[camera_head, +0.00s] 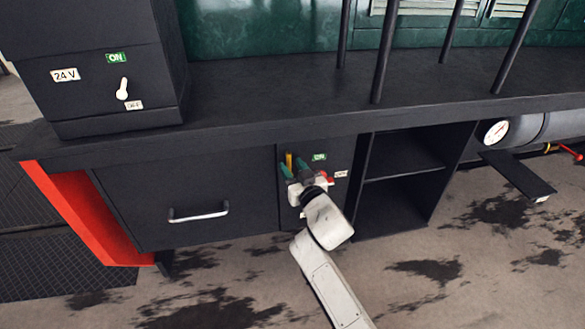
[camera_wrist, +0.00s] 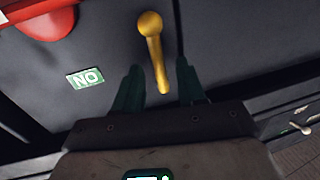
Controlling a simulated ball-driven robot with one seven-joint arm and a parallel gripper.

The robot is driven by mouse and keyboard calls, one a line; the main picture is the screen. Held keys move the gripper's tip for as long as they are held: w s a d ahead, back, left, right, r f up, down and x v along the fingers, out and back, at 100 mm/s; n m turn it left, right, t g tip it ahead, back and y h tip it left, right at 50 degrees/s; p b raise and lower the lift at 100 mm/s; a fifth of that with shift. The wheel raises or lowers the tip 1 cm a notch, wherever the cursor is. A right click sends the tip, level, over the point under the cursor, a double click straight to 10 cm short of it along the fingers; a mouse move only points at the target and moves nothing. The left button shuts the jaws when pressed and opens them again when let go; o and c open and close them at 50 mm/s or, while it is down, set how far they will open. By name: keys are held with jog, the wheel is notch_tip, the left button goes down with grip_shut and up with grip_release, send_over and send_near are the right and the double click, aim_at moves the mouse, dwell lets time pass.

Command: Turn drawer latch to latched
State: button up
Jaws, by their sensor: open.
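A yellow lever with a round knob at one end, which looks like the drawer latch, is on the dark panel right of the drawer. It shows in the wrist view (camera_wrist: 155,55) and as a small yellow strip in the head view (camera_head: 289,160). My gripper (camera_head: 293,168) is open at this panel. In the wrist view its two green fingers (camera_wrist: 160,78) stand either side of the lever's narrow end, with visible gaps. The closed-looking drawer (camera_head: 170,190) has a silver handle (camera_head: 198,213). Latched or unlatched marks are not visible.
Close to the lever are a red handle (camera_head: 326,176) and a green ON label (camera_head: 319,157), upside down in the wrist view (camera_wrist: 85,77). Open shelves (camera_head: 400,160) are to the right. The bench top (camera_head: 270,95) overhangs the panel. A gauge (camera_head: 496,131) is farther right.

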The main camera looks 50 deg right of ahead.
jog(key=shift+w+d, duration=0.1)
jog(key=shift+w, duration=0.1)
grip_shut()
dwell(0.3)
dwell(0.3)
